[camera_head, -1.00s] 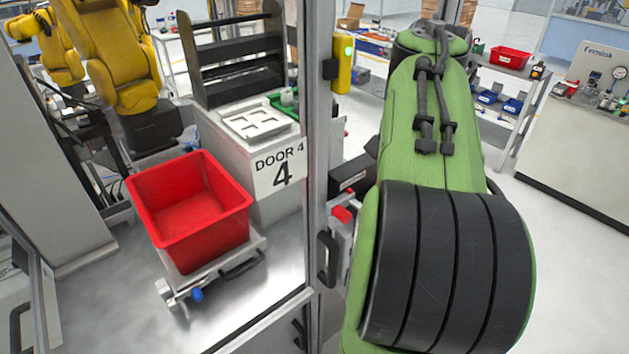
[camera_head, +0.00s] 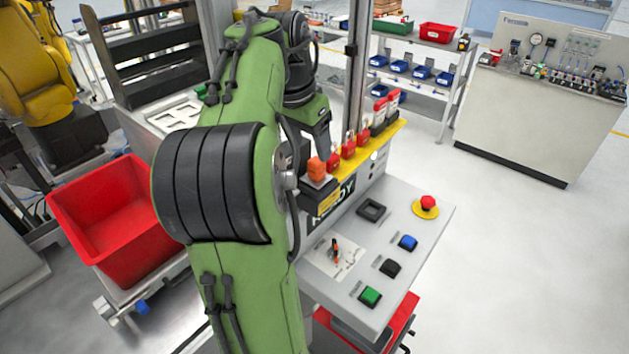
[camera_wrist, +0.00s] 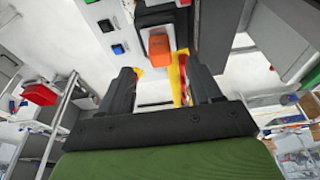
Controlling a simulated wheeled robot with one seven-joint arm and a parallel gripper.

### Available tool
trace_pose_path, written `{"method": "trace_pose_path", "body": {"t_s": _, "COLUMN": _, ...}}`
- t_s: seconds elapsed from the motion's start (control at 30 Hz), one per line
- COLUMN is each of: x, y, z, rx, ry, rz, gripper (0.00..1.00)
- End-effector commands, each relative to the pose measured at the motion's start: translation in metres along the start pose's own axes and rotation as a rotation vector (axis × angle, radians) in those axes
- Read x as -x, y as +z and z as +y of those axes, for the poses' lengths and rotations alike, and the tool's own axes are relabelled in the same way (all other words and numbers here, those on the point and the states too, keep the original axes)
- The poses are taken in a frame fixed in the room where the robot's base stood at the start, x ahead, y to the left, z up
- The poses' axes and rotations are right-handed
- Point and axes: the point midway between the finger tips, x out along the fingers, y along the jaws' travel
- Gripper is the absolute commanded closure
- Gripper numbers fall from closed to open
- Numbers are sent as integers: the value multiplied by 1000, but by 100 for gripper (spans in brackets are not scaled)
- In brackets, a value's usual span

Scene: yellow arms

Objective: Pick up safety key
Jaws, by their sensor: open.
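An orange block that looks like the safety key (camera_head: 317,168) sits on a dark switch box at the left end of a yellow strip, by the control panel (camera_head: 428,250). In the wrist view the orange key (camera_wrist: 160,48) stands ahead of my gripper (camera_wrist: 159,76), roughly between the lines of its two fingers. The fingers are apart, with nothing between them. Contact with the key does not show. In the head view my green arm hides most of the gripper.
Red padlocks (camera_head: 348,145) hang along the yellow strip (camera_head: 385,140) close to the key. The panel carries several buttons and a red emergency stop (camera_head: 428,203). A red bin (camera_head: 110,215) stands at left. Open floor lies to the right.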

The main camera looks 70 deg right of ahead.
Motion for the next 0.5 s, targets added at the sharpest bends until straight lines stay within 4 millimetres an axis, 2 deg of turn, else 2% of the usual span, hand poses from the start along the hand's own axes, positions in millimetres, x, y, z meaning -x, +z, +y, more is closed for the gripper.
{"method": "trace_pose_path", "body": {"t_s": 0.03, "x": -9, "y": 0, "z": 1, "rx": -1, "ry": 1, "rz": -1, "gripper": 36}}
{"method": "trace_pose_path", "body": {"t_s": 0.17, "x": -22, "y": -1, "z": 1, "rx": -1, "ry": 1, "rz": -1, "gripper": 36}}
{"method": "trace_pose_path", "body": {"t_s": 0.33, "x": -55, "y": -3, "z": 0, "rx": 1, "ry": 1, "rz": -3, "gripper": 36}}
{"method": "trace_pose_path", "body": {"t_s": 0.5, "x": -65, "y": -3, "z": 0, "rx": 2, "ry": -3, "rz": -1, "gripper": 36}}
